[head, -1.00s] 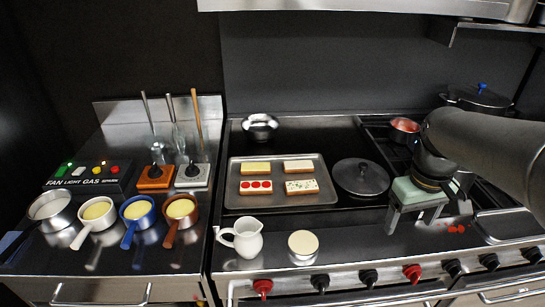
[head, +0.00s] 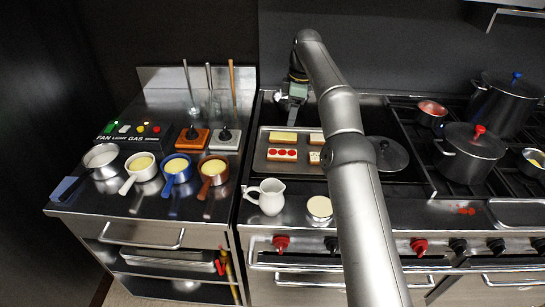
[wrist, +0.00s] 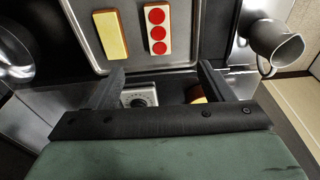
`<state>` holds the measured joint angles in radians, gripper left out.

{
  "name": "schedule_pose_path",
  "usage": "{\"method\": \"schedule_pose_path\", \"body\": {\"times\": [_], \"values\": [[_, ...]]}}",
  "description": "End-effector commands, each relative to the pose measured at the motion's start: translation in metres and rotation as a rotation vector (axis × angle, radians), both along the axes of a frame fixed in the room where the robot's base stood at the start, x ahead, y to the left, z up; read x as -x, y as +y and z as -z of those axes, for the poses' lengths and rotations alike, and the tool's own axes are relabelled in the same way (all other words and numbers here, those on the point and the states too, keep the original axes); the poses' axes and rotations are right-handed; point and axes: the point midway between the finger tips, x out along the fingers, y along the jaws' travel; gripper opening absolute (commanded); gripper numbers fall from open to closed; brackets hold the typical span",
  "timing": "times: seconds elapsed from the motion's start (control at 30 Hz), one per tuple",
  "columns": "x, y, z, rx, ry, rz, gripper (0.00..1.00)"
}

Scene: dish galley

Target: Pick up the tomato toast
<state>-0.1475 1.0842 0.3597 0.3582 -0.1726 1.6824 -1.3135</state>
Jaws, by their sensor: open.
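The tomato toast (head: 282,154), with a row of red slices on a pale top, lies on the metal tray (head: 262,168), in front of a yellow-topped toast (head: 283,137). In the wrist view the tomato toast (wrist: 157,32) lies beyond the fingertips, beside the yellow toast (wrist: 111,35). My gripper (head: 287,103) is at the back of the tray in the head view, above the stove. In the wrist view its fingers (wrist: 161,80) are apart with no toast between them. Two more toasts on the right of the tray are partly hidden by my arm.
A white pitcher (head: 267,197) and a round pale-topped item (head: 319,208) stand in front of the tray. A dark lid (head: 391,154) lies to its right. Several small pans, one of them blue (head: 177,172), stand on the left counter. A large pot (head: 472,150) stands at right.

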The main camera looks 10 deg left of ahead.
Motion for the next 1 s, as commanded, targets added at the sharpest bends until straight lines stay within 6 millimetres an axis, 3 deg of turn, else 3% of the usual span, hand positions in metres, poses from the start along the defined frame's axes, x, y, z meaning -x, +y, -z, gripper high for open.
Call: {"method": "schedule_pose_path", "body": {"times": [0.03, 0.4, 0.77, 1.0], "values": [[0.001, 0.001, 0.017, 0.001, 0.004, -0.001, 0.74], [0.001, 0.013, 0.089, 0.002, 0.003, 0.002, 0.74], [0.000, 0.018, 0.119, 0.001, 0.002, 0.002, 0.74], [-0.001, 0.024, 0.153, 0.001, 0.002, 0.002, 0.74]]}}
